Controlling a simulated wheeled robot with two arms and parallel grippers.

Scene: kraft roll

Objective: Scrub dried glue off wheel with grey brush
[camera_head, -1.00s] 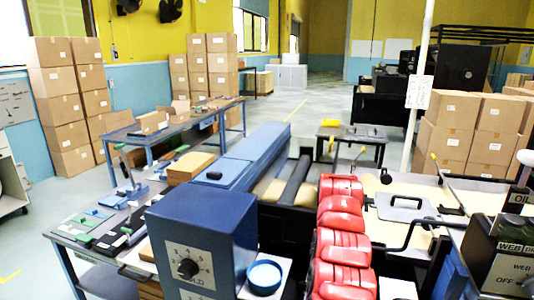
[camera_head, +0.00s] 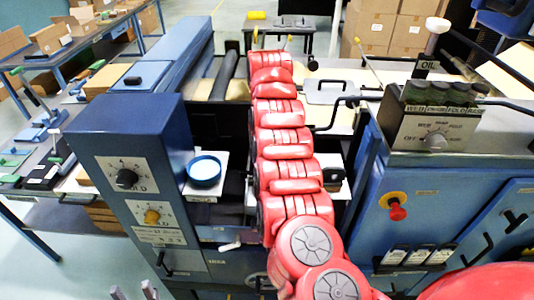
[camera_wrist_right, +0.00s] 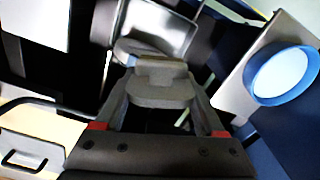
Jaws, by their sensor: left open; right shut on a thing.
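In the right wrist view, my right gripper (camera_wrist_right: 158,105) is shut on a grey block-like piece, seemingly the grey brush (camera_wrist_right: 155,90). Its bristles cannot be made out. A shiny curved metal part (camera_wrist_right: 160,28) lies just beyond it; I cannot tell whether this is the wheel or whether the brush touches it. In the head view, the right gripper and brush are hidden behind my red arm links. No wheel with dried glue can be clearly picked out there. My left gripper (camera_head: 134,293) shows only its grey fingertips at the bottom edge, apart and empty.
A blue-rimmed round dish (camera_head: 204,171) sits on a pale ledge beside the blue dial box (camera_head: 130,145). A grey plate with a handle (camera_head: 330,92) lies behind. The blue control cabinet (camera_head: 450,195) stands right. A cluttered bench (camera_head: 30,185) is at left.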

